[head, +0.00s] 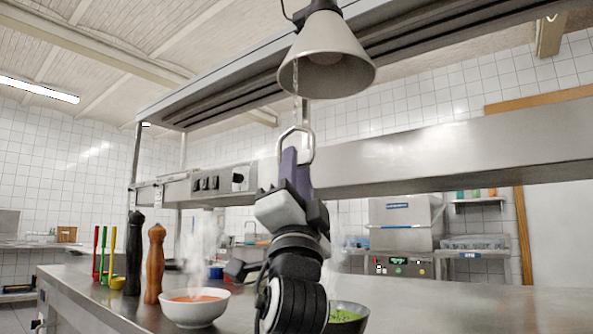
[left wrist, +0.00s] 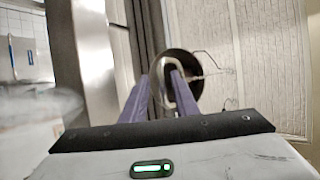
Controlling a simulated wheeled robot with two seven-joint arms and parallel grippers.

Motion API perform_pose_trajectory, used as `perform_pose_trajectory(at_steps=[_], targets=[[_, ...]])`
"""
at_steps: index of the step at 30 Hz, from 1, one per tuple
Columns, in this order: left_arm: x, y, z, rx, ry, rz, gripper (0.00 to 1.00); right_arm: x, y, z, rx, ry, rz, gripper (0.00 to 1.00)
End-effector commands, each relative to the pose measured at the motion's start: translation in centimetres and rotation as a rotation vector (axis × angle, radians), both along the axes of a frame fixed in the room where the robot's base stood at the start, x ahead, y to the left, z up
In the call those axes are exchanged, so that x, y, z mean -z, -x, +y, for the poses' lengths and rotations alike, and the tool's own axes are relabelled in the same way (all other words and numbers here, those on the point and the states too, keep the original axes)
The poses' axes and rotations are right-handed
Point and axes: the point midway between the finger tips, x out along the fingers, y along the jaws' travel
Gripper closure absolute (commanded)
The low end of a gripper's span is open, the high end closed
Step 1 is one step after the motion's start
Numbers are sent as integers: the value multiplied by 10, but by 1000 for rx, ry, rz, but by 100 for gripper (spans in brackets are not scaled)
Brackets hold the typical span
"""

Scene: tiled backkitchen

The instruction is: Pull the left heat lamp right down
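A heat lamp (head: 326,58) with a pale conical shade hangs at the top centre of the head view, under the overhead shelf. A chain and a metal loop handle (head: 311,150) hang below it. My left gripper (head: 296,160) points up from below, its purple fingertips at the loop's lower part. In the left wrist view the two purple fingers (left wrist: 160,82) stand apart. The loop (left wrist: 183,88) shows at the right finger, with the dark lamp behind it. I cannot tell whether a finger is through the loop. My right gripper is not in view.
A white bowl of steaming orange soup (head: 195,309) and a dark bowl of green food (head: 346,318) stand on the steel counter (head: 440,300) beside my left arm. A brown mill (head: 155,262), a black mill (head: 135,252) and coloured utensils stand further left. The counter's right is clear.

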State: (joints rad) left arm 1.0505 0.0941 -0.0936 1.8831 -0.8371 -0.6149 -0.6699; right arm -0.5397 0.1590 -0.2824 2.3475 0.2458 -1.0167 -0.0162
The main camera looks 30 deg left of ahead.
Motion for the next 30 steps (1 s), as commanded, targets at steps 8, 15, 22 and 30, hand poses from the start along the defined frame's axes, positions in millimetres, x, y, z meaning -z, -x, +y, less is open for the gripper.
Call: perform_pose_trajectory(at_steps=[8,15,22,30], targets=[[25,16,-12,3,1,2,73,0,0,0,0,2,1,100],[61,42,-28,2,1,2,73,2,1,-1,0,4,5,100],[78,54,-36,1,0,2,73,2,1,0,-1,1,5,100],[79,56,-37,0,0,0,73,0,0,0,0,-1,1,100]])
